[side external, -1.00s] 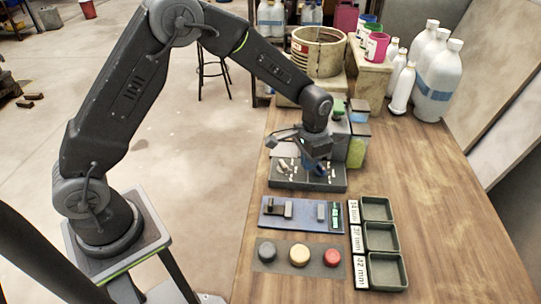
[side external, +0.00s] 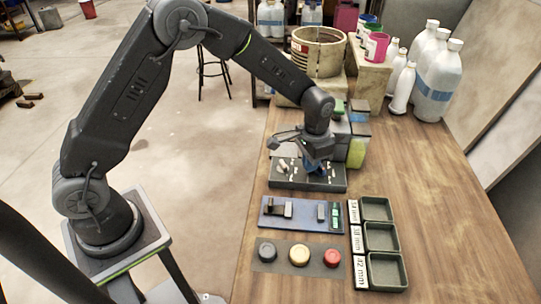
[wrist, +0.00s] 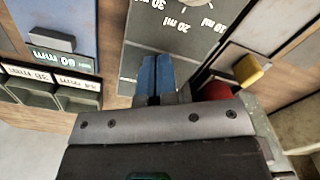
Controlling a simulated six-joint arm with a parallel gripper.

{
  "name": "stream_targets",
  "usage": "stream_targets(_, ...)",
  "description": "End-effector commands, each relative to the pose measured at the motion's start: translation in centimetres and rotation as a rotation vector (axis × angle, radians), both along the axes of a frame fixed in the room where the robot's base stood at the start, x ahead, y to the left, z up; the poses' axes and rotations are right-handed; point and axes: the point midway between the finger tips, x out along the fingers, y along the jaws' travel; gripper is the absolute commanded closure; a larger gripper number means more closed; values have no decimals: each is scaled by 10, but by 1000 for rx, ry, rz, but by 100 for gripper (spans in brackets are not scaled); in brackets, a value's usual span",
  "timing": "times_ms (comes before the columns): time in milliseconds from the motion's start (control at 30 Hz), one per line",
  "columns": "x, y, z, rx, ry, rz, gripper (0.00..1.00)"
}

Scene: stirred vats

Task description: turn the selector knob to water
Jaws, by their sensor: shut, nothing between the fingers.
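My gripper (side external: 318,168) is over the dark grey panel (side external: 278,184) at the back of the bench. In the wrist view its two blue fingers (wrist: 155,76) are together, with nothing between them. A yellow lever-like piece (wrist: 247,70) and a red round part (wrist: 217,89) lie right of the fingers. I cannot tell which part is the selector knob, and no water mark is readable.
Green trays (side external: 383,237) stand right of these. Containers stand behind the gripper. The right bench is clear.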

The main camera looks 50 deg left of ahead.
Motion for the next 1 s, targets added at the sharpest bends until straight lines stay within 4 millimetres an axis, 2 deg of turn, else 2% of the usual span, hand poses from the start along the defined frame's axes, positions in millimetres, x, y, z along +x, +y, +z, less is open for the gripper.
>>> stream_targets(467,-1,-4,1,-1,-4,0,100)
stream_targets(1000,-5,-18,0,-1,-2,-1,100)
